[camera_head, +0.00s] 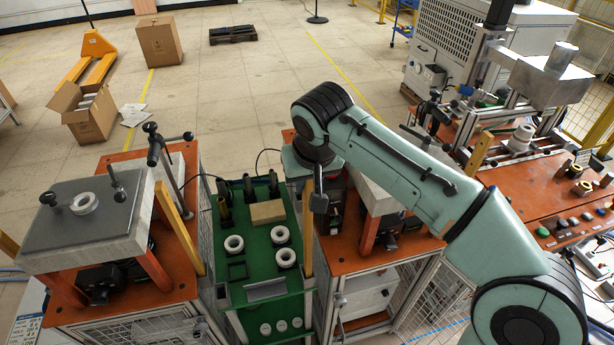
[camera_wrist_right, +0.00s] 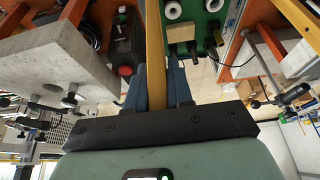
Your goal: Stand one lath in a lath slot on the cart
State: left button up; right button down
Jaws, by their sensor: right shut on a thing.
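My right gripper (camera_wrist_right: 166,82) is shut on a yellow wooden lath (camera_wrist_right: 155,50), which runs up between its blue fingers in the wrist view. In the head view this lath (camera_head: 307,235) looks upright along the right edge of the green cart (camera_head: 238,294). My right forearm and wrist hide most of the gripper there. Whether the lath's lower end touches the cart or sits in a slot cannot be told. A second lath (camera_head: 173,215) leans against the left orange table, and another (camera_head: 481,152) shows by the right table. My left gripper is not in view.
The cart carries white rings (camera_head: 234,244), a tan block (camera_head: 267,212) and dark upright tools (camera_head: 248,188). Orange tables stand close on both sides, the left one bearing a grey slab (camera_head: 85,215). Open floor (camera_head: 270,85) lies behind.

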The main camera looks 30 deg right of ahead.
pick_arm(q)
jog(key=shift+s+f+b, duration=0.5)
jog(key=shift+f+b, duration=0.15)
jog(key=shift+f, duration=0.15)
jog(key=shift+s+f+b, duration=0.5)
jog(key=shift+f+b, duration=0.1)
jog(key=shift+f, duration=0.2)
pick_arm(e)
jog(key=shift+f, duration=2.15)
jog(key=c, duration=0.9)
grip_release()
jog(key=shift+r, duration=0.1)
pick_arm(q)
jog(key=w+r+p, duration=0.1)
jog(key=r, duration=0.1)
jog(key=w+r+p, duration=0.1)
jog(key=p, duration=0.1)
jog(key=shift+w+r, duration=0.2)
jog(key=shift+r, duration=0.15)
pick_arm(e)
jog(key=v, duration=1.3)
jog(key=shift+s+r, duration=0.1)
jog(key=shift+s, duration=0.05)
